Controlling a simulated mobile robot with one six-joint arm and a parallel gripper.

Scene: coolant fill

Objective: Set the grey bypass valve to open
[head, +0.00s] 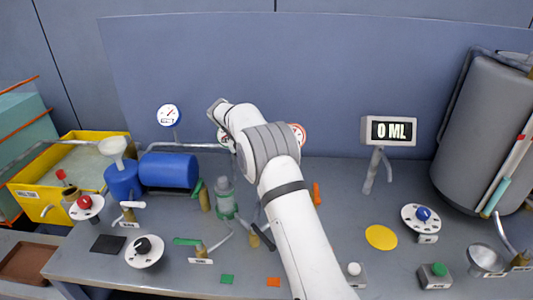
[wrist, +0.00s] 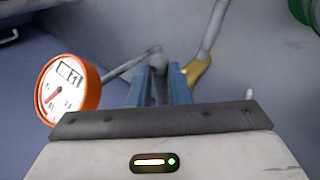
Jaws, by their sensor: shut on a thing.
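In the wrist view my gripper (wrist: 160,88) has its blue fingers closed on a grey lever-like handle (wrist: 158,70), which I take to be the grey bypass valve's. A brass valve body (wrist: 197,69) with a grey pipe rising from it is just right of the fingers. In the head view my bent arm reaches toward the back panel and hides my fingers and the gripped handle. Whether the valve is open or closed cannot be told.
An orange-rimmed gauge (wrist: 68,90) is close on the left in the wrist view. A display (head: 391,131) reads 0 ML. A yellow disc (head: 381,237) lies on the right.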

